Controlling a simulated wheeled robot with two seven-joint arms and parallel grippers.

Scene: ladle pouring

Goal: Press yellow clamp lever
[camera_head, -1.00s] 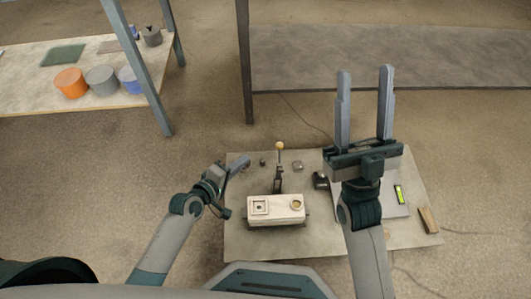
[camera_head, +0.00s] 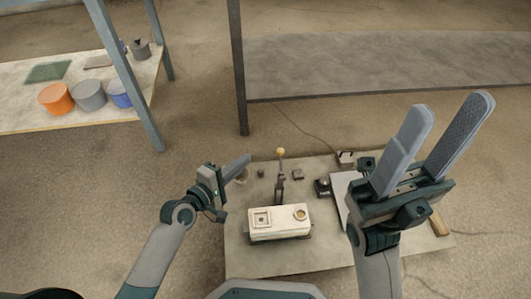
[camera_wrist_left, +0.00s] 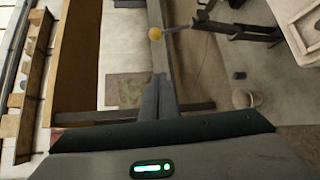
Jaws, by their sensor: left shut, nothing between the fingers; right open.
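The clamp lever stands upright on the worktable with a yellow ball knob (camera_head: 281,152) on its top, behind the white block. The yellow knob also shows in the left wrist view (camera_wrist_left: 155,34), just beyond my fingertips, with its dark rod running off to the right. My left gripper (camera_head: 246,159) is shut and empty, to the left of the knob and apart from it in the head view. Its closed fingers (camera_wrist_left: 158,78) show in the left wrist view. My right gripper (camera_head: 452,104) is open and empty, raised over the right side of the table.
A white block (camera_head: 279,221) with two openings sits in front of the clamp. Small dark parts (camera_head: 298,174) lie near the lever. A table with orange, grey and blue pots (camera_head: 56,98) stands at the far left. A post (camera_head: 237,70) rises behind.

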